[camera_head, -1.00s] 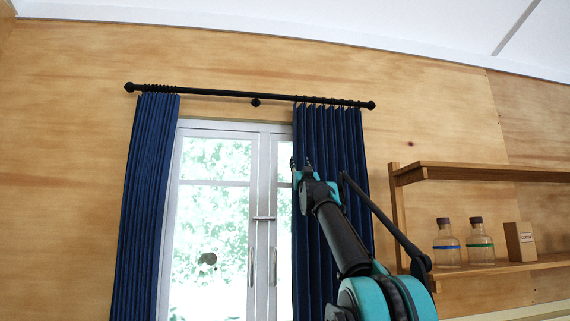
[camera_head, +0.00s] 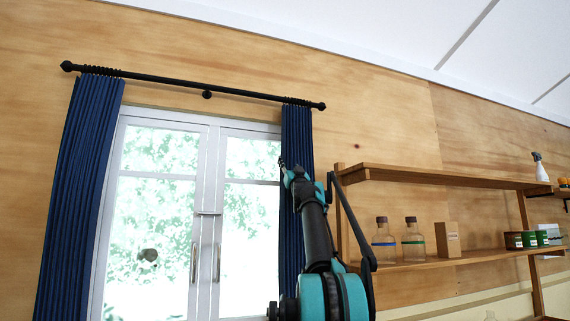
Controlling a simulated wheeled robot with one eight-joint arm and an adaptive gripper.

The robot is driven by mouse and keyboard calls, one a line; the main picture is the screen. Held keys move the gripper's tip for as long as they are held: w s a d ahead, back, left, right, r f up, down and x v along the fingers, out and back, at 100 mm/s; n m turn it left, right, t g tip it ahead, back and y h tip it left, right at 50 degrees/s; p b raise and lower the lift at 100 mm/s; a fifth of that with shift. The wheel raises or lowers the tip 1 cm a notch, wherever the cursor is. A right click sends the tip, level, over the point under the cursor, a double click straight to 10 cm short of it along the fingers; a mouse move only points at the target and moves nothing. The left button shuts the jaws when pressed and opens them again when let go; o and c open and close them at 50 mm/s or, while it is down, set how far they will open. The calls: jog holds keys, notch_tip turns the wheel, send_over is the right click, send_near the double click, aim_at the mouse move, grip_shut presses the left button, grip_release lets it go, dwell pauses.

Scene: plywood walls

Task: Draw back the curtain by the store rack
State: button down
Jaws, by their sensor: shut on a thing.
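The right blue curtain (camera_head: 296,133) hangs bunched in a narrow strip at the right end of the black rod (camera_head: 190,85), beside the store rack (camera_head: 440,176). My gripper (camera_head: 284,165) is at this curtain's left edge, shut on it; the fingers are small and partly hidden. My teal and black arm covers the curtain's lower part. The left blue curtain (camera_head: 78,200) hangs gathered at the rod's left end. The white window (camera_head: 208,225) between them is almost fully uncovered.
The wooden rack right of the curtain holds two bottles (camera_head: 413,240), a small box (camera_head: 448,240), several jars (camera_head: 514,240) and a spray bottle (camera_head: 540,168). Its left post (camera_head: 341,215) stands close to my arm.

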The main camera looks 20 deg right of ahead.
jog(key=c, duration=1)
grip_release()
jog(key=shift+o, duration=0.2)
jog(key=v, duration=1.2)
